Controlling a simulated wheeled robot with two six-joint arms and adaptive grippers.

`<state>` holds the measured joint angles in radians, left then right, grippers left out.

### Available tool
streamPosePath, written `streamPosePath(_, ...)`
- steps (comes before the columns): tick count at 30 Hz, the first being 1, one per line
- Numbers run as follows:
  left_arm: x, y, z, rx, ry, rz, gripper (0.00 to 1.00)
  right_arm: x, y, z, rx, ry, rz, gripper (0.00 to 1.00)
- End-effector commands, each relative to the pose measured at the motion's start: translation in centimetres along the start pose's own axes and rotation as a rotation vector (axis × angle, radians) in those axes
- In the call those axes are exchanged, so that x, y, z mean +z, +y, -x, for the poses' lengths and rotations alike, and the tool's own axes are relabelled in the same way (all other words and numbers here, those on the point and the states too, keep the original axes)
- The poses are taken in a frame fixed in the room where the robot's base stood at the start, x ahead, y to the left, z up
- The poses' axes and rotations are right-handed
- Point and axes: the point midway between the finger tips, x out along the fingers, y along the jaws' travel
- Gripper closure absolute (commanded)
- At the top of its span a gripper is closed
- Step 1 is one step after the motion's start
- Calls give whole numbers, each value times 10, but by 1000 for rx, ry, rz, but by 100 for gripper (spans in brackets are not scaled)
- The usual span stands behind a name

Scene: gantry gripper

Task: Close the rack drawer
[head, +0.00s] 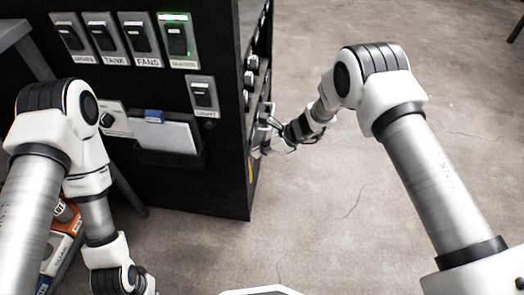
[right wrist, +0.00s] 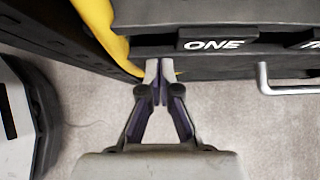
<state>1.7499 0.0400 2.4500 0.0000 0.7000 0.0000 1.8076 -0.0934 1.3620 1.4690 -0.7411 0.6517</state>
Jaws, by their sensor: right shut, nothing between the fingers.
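The black rack (head: 222,185) stands at the upper left of the head view, its right side lined with shelves and fittings. In the right wrist view a dark drawer front (right wrist: 230,66) carries a label reading ONE, with a silver bar handle (right wrist: 290,91) to the right. How far the drawer stands out is unclear. My right gripper (right wrist: 157,68) is shut and empty, its tips close to the drawer's lower edge beside a yellow strip (right wrist: 112,30). Whether they touch is unclear. In the head view it is small, at the rack's right side (head: 268,137). My left gripper is out of view.
The rack's front has labelled switches (head: 115,38), one with a green light (head: 177,38), and a holder (head: 168,143) with white cards. Orange and white boxes (head: 62,225) sit at the lower left. The grey floor (head: 320,215) right of the rack is clear.

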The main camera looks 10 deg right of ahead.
Motion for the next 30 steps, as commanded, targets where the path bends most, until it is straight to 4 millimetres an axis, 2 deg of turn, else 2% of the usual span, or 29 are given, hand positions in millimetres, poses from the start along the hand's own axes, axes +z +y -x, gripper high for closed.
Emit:
streamPosePath(1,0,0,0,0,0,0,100,6,-1,-2,0,-8,6,100)
streamPosePath(6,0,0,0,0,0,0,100,6,-1,0,0,-10,6,100)
streamPosePath(11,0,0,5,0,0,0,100,-5,-6,12,-2,-10,3,100)
streamPosePath(14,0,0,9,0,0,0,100,-20,-10,26,-3,-8,-1,100)
streamPosePath(15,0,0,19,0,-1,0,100,-15,-10,42,-4,-7,2,100)
streamPosePath(21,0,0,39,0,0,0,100,-17,-9,97,-3,-5,1,100)
streamPosePath(25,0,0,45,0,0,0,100,-19,-9,117,-2,-4,1,100)
streamPosePath(30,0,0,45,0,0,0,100,-22,-8,123,0,-3,1,100)
